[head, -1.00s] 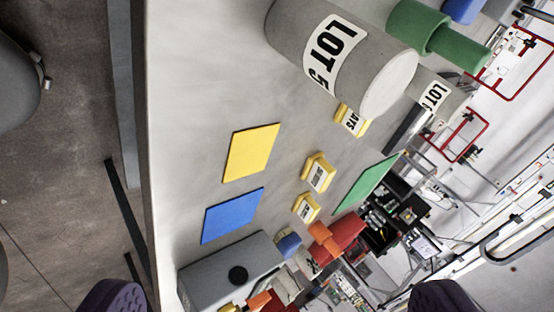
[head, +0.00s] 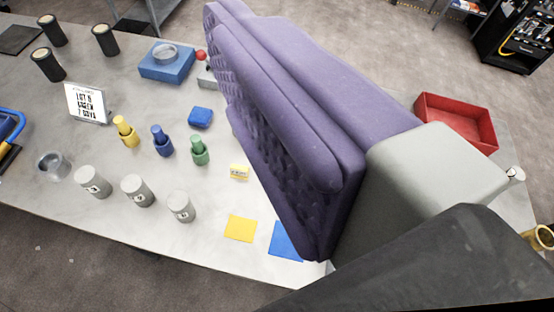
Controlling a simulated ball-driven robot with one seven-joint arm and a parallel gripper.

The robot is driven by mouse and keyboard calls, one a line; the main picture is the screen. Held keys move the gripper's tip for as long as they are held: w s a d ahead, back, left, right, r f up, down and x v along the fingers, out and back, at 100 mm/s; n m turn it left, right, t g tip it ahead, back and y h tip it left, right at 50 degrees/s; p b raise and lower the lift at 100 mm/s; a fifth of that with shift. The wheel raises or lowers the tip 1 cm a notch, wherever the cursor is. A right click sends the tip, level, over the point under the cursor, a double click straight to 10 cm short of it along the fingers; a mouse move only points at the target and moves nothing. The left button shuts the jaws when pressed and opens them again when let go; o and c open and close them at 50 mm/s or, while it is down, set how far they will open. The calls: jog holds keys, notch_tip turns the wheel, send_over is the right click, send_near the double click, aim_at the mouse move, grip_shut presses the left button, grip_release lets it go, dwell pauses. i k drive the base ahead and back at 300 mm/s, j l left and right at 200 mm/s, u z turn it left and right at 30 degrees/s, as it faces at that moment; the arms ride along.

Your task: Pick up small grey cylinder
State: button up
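Three short grey cylinders with pale tops and labels stand upright along the near left of the table: a left one (head: 93,182), a middle one (head: 137,190) and a right one (head: 180,206). They look close in size, and their labels are too small to read surely. My gripper (head: 228,22) fills the middle and right of the view, with purple ribbed fingers and a grey body. It is to the right of the cylinders and apart from them. The fingers overlap in this view, so their opening is hidden. Nothing is seen held.
Yellow (head: 125,131), blue (head: 161,140) and green (head: 199,149) pegs stand behind the cylinders. A label stand (head: 87,103), a clear cup (head: 53,165) and a blue box (head: 166,62) are around them. Flat yellow (head: 240,228) and blue (head: 285,243) squares lie at right. A red bin (head: 456,120) is beyond.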

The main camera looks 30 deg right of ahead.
aim_at(179, 203)
jog(key=k+l, duration=0.2)
jog(key=k, duration=0.2)
jog(key=k+l+z, duration=0.15)
jog(key=k, duration=0.25)
jog(key=k+l, duration=0.25)
jog(key=k+z, duration=0.05)
jog(key=k, duration=0.05)
